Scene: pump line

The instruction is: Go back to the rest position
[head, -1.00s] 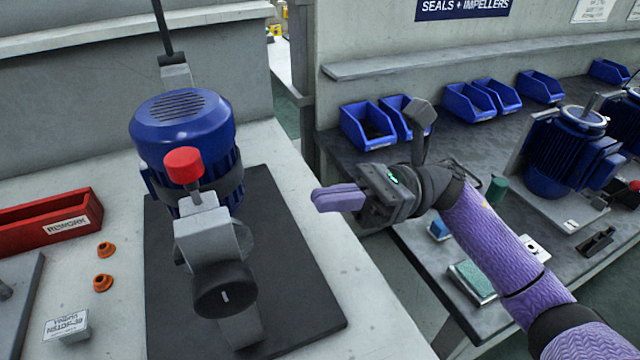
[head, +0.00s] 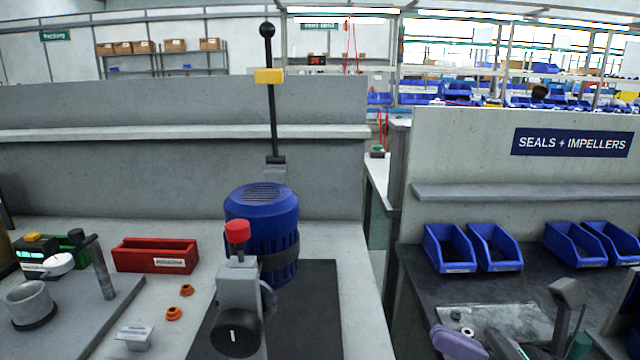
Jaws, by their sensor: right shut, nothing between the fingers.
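My right gripper (head: 446,338) is low at the right of the head view, cut by the bottom edge. Its purple fingers are together with nothing between them. It is in front of the dark right bench, apart from the pump and the bins. My left gripper is not in view. The blue pump motor (head: 262,212) with a red knob (head: 237,232) and grey fittings (head: 238,285) stands upright on a black mat (head: 318,300) on the left bench.
A red rework bin (head: 152,258), two orange rings (head: 187,290) and a small labelled block (head: 135,338) are on the left bench. Blue bins (head: 449,248) line the back of the right bench. A gap (head: 376,235) separates the benches.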

